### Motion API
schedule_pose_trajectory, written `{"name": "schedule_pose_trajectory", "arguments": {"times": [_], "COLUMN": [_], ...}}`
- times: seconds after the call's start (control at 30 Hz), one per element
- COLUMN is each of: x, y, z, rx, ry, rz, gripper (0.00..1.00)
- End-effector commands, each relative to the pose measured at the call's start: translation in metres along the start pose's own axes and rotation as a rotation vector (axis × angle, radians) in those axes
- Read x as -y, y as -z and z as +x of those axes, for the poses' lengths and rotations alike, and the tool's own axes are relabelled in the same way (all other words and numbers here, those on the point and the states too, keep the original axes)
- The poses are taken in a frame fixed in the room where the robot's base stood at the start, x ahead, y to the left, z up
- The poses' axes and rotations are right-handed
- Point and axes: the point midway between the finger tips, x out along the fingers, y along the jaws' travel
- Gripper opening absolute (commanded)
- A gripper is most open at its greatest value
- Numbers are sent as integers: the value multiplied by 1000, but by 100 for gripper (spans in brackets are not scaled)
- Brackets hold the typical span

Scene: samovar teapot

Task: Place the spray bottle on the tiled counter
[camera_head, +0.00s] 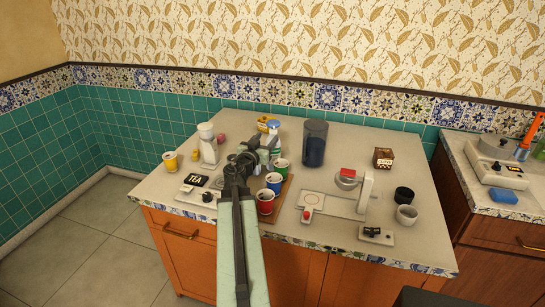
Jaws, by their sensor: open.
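No bottle in view shows a clear spray trigger. A white bottle (208,150) stands upright at the left of the tiled counter (335,135). A white and green container with a blue top (273,126) stands behind my gripper and is partly hidden by it; I cannot tell which is the spray bottle. My gripper (262,150) is open over the middle-left of the counter, close to that container. I cannot tell whether they touch. The fingers are small and hard to make out.
Several cups (265,201) stand on a brown tray (281,205) beside my arm.

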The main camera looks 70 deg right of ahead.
Motion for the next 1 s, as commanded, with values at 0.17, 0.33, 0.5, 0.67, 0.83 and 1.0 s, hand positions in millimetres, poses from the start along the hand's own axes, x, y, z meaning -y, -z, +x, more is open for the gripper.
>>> {"name": "schedule_pose_trajectory", "arguments": {"times": [0.17, 0.33, 0.5, 0.67, 0.83, 1.0], "x": [1, 1, 0, 0, 0, 0], "y": [0, 0, -2, -2, -2, -2], "z": [21, 27, 51, 76, 77, 77], "rx": [0, 1, 1, 1, 1, 1], "ry": [0, 1, 0, 1, 2, 2], "rz": [0, 0, 0, 0, 0, 0], "gripper": [53, 53, 53, 53, 53, 20]}}
